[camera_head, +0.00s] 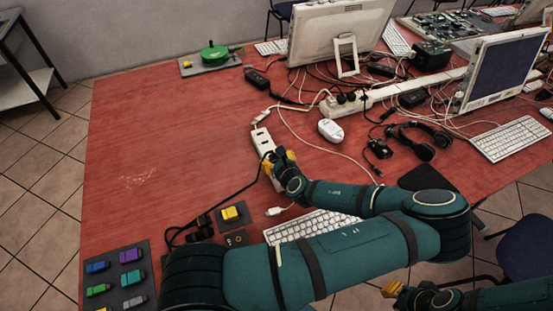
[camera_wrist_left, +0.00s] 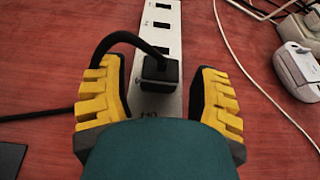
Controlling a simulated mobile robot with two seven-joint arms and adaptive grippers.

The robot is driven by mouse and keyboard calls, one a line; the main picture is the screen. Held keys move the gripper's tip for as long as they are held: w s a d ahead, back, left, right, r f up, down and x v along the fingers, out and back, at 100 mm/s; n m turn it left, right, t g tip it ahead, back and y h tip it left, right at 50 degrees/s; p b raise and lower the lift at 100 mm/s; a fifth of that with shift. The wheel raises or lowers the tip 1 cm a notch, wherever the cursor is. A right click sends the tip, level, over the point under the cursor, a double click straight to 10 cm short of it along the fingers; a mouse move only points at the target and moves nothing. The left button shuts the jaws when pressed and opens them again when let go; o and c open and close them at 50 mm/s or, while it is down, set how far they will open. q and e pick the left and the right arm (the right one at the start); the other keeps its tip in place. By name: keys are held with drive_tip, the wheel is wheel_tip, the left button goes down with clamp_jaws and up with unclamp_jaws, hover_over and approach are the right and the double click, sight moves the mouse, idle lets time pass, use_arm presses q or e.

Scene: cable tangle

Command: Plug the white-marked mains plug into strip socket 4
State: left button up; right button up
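The white power strip (camera_head: 262,141) lies on the red table, and its sockets run away from me in the left wrist view (camera_wrist_left: 161,14). A black plug (camera_wrist_left: 160,70) with a black cable stands at the near end of the visible row of sockets and appears seated in the strip. I see no white mark on it. My left gripper (camera_head: 279,160) is over the near part of the strip. Its yellow fingers (camera_wrist_left: 157,98) are open on both sides of the plug, with gaps. My right gripper (camera_head: 393,289) shows only partly at the bottom right, away from the strip.
A white mouse (camera_head: 331,130), a headset (camera_head: 424,140) and tangled cables lie right of the strip. A keyboard (camera_head: 305,227) lies near the front edge. A mat with coloured blocks (camera_head: 118,276) is at the front left. The left part of the table (camera_head: 170,140) is clear.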

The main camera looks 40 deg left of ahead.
use_arm(q)
drive_tip(key=v, duration=1.2)
drive_tip(key=shift+s, duration=0.1)
